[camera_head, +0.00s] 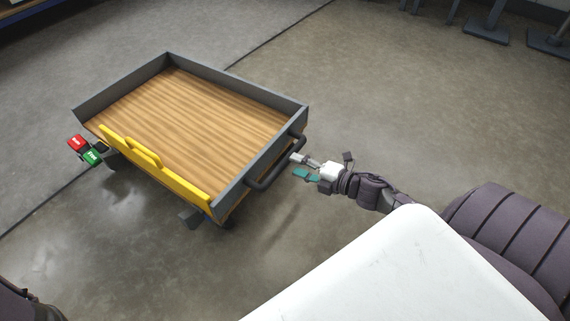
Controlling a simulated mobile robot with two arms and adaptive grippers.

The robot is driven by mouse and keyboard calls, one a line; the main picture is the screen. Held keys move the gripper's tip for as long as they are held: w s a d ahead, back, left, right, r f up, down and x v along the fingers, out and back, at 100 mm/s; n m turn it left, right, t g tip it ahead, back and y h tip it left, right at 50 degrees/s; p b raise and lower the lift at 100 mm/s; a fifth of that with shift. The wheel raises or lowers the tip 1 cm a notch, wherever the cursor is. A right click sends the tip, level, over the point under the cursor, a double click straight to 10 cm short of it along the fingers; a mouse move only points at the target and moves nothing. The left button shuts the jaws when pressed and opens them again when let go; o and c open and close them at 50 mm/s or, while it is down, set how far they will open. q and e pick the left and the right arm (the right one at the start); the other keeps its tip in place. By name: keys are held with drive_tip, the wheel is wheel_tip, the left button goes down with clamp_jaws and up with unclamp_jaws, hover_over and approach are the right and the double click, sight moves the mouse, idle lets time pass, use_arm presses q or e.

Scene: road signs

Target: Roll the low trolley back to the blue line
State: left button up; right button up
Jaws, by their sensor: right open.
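The low trolley (190,105) stands at the left centre, with a wooden deck and low grey walls. A yellow piece (150,165) runs along its near side. A dark bar handle (272,172) sticks out from its right end. My right gripper (300,166) is open and empty, just right of the handle, with its fingers pointing at it. I cannot tell whether a fingertip touches the bar. At the trolley's left corner are a red pedal (77,143) and a green pedal (92,157) with small labels. My left gripper is out of view. I cannot make out a blue line.
A thin dark line (290,37) crosses the grey floor and passes behind the trolley. Grey stands (487,30) are at the top right. A blue-edged bench or shelf (28,10) is at the top left.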

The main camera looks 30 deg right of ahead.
sight(285, 161)
drive_tip(key=b+x, duration=0.1)
drive_tip(key=x, duration=0.4)
drive_tip(key=shift+b, duration=0.4)
clamp_jaws()
